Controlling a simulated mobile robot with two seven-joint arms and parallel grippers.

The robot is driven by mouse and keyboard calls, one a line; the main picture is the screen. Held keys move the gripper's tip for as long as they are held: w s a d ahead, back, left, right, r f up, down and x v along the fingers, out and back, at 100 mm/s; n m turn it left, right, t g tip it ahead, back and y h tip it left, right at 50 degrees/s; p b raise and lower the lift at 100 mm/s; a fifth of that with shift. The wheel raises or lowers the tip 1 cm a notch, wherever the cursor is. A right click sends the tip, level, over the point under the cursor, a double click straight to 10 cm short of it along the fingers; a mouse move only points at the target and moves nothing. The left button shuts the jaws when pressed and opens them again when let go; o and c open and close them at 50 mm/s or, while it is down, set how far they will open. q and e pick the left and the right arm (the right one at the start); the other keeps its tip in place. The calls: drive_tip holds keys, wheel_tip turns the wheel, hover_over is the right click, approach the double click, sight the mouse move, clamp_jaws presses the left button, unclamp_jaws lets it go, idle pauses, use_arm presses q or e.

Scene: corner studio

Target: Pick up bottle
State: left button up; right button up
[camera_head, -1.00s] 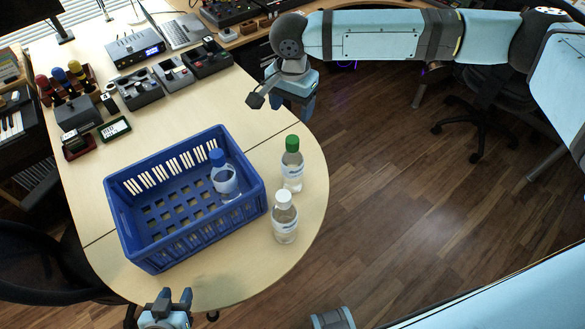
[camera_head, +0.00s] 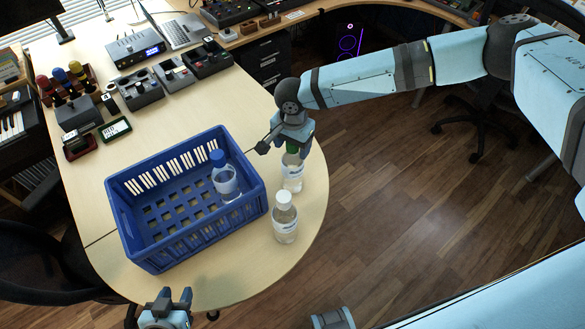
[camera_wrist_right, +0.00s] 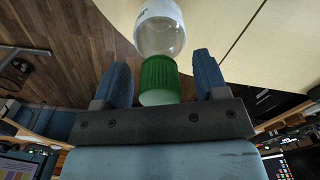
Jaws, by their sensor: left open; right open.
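A clear bottle with a green cap (camera_head: 292,180) stands on the table near its right edge. My right gripper (camera_head: 287,147) is open at its top and hides most of the cap. In the right wrist view the green cap (camera_wrist_right: 159,80) lies between the two open fingers (camera_wrist_right: 163,66), with gaps on both sides. A white-capped bottle (camera_head: 285,224) stands just in front of it. A blue-capped bottle (camera_head: 226,184) is inside the blue crate. My left gripper (camera_head: 167,298) is open and empty at the table's front edge.
The blue crate (camera_head: 195,236) stands left of the two bottles on the wooden table (camera_head: 215,284). Several control boxes (camera_head: 142,90) and a laptop (camera_head: 176,30) are at the back left. The table's curved edge lies close to the bottles' right.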

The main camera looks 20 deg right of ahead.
clamp_jaws()
drive_tip(key=shift+r, duration=0.1)
idle(0.4)
